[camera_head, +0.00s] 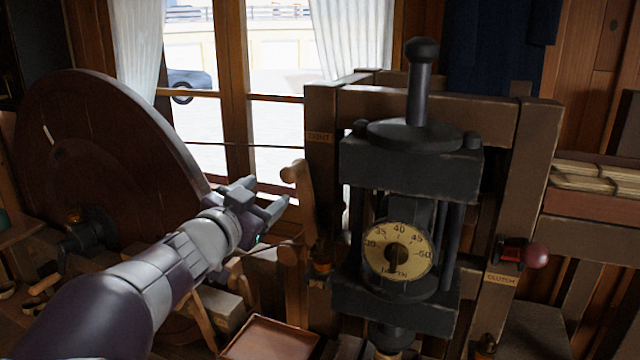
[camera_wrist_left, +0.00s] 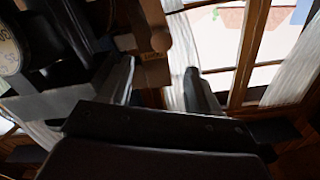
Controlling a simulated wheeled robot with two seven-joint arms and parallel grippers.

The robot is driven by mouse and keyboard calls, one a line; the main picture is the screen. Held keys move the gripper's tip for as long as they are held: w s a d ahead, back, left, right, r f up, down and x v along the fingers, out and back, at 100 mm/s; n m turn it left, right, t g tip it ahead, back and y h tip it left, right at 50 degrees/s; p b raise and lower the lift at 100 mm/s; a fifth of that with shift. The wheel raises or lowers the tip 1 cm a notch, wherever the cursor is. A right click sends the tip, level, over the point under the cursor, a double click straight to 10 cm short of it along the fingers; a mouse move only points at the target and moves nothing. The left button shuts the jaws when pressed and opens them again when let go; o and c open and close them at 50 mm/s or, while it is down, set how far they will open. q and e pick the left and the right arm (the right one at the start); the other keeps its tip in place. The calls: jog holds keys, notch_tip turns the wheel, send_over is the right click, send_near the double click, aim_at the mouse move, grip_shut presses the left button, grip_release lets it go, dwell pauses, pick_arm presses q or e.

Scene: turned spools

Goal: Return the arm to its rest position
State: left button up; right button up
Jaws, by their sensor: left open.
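My left arm comes in from the lower left in the head view. My left gripper (camera_head: 272,212) is held in the air, between the big wooden wheel (camera_head: 95,150) and the dark machine with a dial (camera_head: 398,252). In the left wrist view its two fingers (camera_wrist_left: 164,90) stand apart with nothing between them. A turned wooden post (camera_head: 293,205) with a round knob stands just right of the fingertips; in the wrist view a wooden knob and post (camera_wrist_left: 155,40) show beyond the fingers. I cannot tell whether they touch. My right gripper is not seen.
A wooden frame with a post (camera_head: 322,180) stands around the machine. A red-knobbed clutch lever (camera_head: 534,255) sticks out at right. A shallow wooden tray (camera_head: 268,322) lies below my gripper. Windows (camera_head: 262,120) are behind. A belt line runs from the wheel toward the frame.

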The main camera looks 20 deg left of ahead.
pick_arm(q)
jog(key=s+a+f+n+g+y, duration=0.2)
jog(key=f+n+g, duration=0.1)
jog(key=f, duration=0.5)
jog(key=s+a+f+n+g+y, duration=0.2)
jog(key=s+a+f+g+y, duration=0.15)
jog(key=f, duration=0.35)
jog(key=s+d+f+g+h, duration=0.4)
jog(key=s+d+f+g, duration=0.6)
jog(key=s+d+f, duration=0.5)
notch_tip(320, 180, down, 3)
jog(key=shift+s+d+f, duration=0.2)
jog(key=shift+s+d, duration=0.05)
